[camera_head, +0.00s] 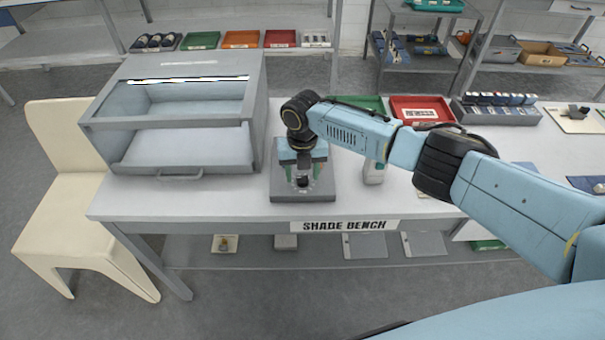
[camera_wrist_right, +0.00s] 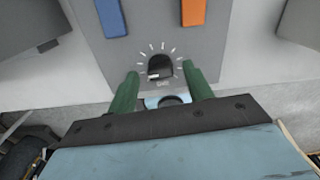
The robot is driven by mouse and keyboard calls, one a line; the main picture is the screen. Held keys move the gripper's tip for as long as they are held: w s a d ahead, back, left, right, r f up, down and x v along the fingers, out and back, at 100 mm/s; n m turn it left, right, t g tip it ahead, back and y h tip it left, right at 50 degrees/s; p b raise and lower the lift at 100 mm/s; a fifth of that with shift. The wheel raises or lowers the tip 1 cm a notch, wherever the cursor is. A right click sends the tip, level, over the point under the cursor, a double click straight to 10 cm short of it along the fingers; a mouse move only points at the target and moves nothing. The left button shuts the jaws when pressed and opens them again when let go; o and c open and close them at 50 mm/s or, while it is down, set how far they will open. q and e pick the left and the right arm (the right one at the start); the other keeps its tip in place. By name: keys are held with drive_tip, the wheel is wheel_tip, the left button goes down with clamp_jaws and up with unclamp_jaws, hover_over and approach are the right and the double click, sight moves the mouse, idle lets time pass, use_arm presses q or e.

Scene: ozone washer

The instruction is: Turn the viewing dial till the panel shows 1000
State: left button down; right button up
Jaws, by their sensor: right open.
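The viewing dial (camera_wrist_right: 160,64) is a small black knob ringed by white scale marks, on a grey plate (camera_wrist_right: 215,45) in the right wrist view. In the head view, the grey unit (camera_head: 288,191) that carries it sits on the bench, mostly under my right wrist. My right gripper (camera_wrist_right: 160,71) is open, one green finger on each side of the dial's lower part. I cannot tell whether the fingers touch it. No number on a panel is readable. My left gripper is out of view.
On the bench (camera_head: 230,203), a grey cabinet (camera_head: 103,125) stands left of the unit. A white bottle-like item (camera_head: 373,172) is close on its right. Green (camera_head: 372,103) and red (camera_head: 437,101) trays lie behind my arm. A cream chair (camera_head: 62,185) stands at left.

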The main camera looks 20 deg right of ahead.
drive_tip(key=shift+f, duration=0.3)
drive_tip(key=c, duration=1)
